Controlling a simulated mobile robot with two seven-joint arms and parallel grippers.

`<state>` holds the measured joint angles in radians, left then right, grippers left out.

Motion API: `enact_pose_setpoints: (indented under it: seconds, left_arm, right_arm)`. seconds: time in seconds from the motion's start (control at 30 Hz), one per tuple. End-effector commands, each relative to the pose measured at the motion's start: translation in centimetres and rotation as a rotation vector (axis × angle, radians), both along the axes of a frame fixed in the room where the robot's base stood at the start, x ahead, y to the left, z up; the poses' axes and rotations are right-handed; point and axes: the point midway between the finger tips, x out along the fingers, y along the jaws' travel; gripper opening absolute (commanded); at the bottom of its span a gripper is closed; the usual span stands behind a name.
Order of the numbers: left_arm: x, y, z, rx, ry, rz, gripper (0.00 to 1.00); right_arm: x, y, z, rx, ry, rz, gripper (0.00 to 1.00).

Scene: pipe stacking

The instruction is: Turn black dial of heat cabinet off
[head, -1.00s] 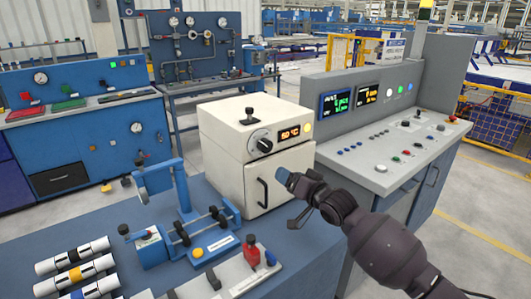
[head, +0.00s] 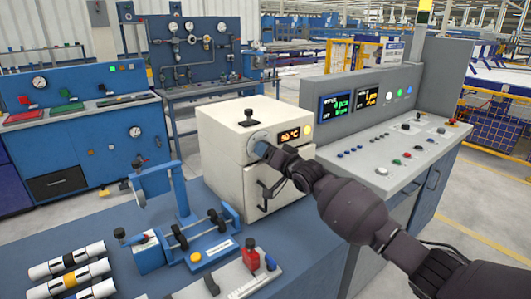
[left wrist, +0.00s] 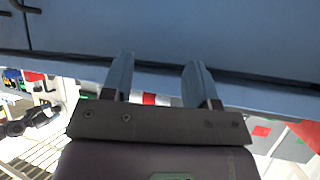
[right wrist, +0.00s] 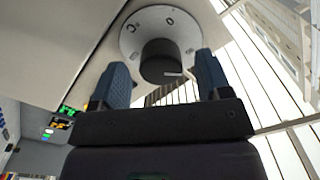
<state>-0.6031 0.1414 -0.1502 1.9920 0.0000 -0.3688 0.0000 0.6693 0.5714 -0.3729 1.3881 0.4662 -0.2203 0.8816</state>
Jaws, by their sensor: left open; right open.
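The heat cabinet (head: 225,130) is a cream box on the blue workbench, with an orange lit display (head: 289,136) and a door handle (head: 268,190) on its front. Its black dial (right wrist: 160,62) shows in the right wrist view on a round grey plate with markings. In the head view the dial is mostly hidden behind my right gripper (head: 262,148). My right gripper (right wrist: 160,85) is open, with its fingers on either side of the dial's near end; I cannot tell whether they touch it. My left gripper (left wrist: 160,80) is open and empty, facing a blue surface.
A blue clamp device (head: 190,240) and several striped pipes (head: 70,275) are on the workbench (head: 120,215) in front of the cabinet. A grey control console (head: 395,150) stands at right, close to my right arm.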

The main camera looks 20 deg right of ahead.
Motion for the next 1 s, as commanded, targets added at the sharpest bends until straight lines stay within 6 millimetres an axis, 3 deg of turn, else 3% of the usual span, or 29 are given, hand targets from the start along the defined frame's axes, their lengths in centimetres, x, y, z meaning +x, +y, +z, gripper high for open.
enact_pose_setpoints:
  seconds: [0.2, 0.57, 0.9, 1.0]
  left_arm:
    - [-0.1, 0.0, -0.5, 0.001, 0.006, 0.000, 0.54]
    - [-0.1, 0.1, -0.6, 0.002, 0.006, -0.001, 0.54]
    - [0.0, 0.0, -0.5, 0.001, 0.004, -0.002, 0.54]
    - [0.0, 0.0, -0.5, 0.001, 0.003, -0.002, 0.54]
  right_arm:
    - [1.5, 0.5, -0.1, 0.000, 0.000, 0.000, 0.71]
    - [1.8, 0.7, 0.0, 0.000, 0.000, 0.000, 0.71]
    - [1.8, 0.7, 0.0, 0.000, 0.000, 0.000, 0.21]
    - [1.8, 0.6, 0.0, -0.002, -0.001, 0.000, 0.21]
